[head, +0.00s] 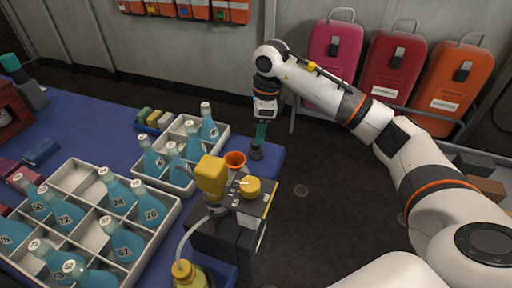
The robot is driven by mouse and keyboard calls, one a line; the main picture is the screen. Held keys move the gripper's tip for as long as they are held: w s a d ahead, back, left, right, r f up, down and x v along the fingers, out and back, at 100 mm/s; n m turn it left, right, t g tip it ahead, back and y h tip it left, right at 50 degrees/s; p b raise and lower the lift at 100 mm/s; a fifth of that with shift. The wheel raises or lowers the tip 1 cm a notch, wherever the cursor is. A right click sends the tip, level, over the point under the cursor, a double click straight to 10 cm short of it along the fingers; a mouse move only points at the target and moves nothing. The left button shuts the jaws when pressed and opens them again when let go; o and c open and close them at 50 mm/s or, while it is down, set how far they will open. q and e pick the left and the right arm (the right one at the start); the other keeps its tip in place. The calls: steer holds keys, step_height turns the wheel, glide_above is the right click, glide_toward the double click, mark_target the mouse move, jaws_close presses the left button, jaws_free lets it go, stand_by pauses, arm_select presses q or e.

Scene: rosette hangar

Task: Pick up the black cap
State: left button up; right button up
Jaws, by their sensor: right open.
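My right gripper (261,134) points down at the right corner of the blue table, its jaws open. A small dark piece (256,153) shows right under its fingertips, by the table's edge. It looks like the black cap, but it is too small to tell it clearly from the fingertips. I cannot tell whether the two touch. My left gripper is not in view.
White crates (168,215) of numbered blue bottles stand on the blue table (95,115). Close to my right gripper are an orange funnel (235,158) and a black device with a yellow block (211,174). Dark floor (335,185) lies clear to the right.

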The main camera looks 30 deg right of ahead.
mark_target(256, 148)
steer(key=f, duration=0.5)
steer(key=shift+w+a, duration=0.3)
steer(key=shift+r, duration=0.1)
steer(key=c, duration=1)
